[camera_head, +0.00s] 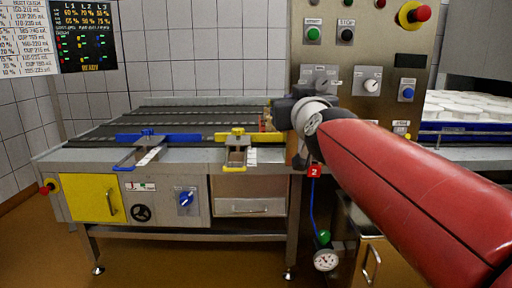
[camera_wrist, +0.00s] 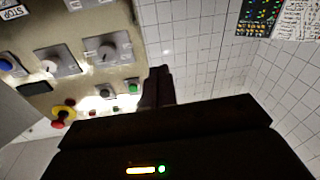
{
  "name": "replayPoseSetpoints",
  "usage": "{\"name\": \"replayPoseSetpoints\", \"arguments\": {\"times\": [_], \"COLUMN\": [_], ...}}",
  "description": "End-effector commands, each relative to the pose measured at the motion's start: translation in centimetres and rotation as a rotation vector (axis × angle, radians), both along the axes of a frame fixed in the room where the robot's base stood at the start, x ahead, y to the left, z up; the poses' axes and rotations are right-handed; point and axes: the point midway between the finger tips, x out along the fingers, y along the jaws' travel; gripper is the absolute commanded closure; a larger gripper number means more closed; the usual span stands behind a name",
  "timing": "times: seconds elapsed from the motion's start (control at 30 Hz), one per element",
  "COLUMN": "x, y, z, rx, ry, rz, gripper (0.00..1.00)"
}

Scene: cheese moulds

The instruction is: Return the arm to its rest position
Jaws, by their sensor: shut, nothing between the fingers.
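My red arm reaches in from the right in the head view and ends in front of the control panel (camera_head: 349,20). My gripper (camera_wrist: 160,75) shows as a dark shape in the wrist view, with its fingers together and nothing between them. In the head view the fingers are hard to make out beside the dark wrist. The wrist view looks past the gripper at the panel's knobs and buttons and at the white tiled wall (camera_wrist: 195,50). The gripper appears apart from the panel.
A steel machine with dark conveyor lanes (camera_head: 180,122), a blue guide (camera_head: 158,137) and a yellow guide (camera_head: 236,138) stands at left. A red emergency button (camera_head: 421,13) juts from the panel. White moulds (camera_head: 465,107) lie at right. A gauge (camera_head: 326,260) hangs below.

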Motion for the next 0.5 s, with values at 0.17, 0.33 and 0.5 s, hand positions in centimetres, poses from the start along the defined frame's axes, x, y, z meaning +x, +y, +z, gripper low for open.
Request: {"name": "replayPoseSetpoints", "arguments": {"times": [0.17,0.33,0.5], "x": [-7.4,-15.2,-22.2], "y": [-1.3,-3.7,-6.1], "z": [-11.7,-21.8,-29.1], "rx": [-0.019,-0.01,0.005], "ry": [0.379,0.716,0.976], "rz": [0.052,0.006,-0.087], "gripper": [1.0,1.0,1.0]}}
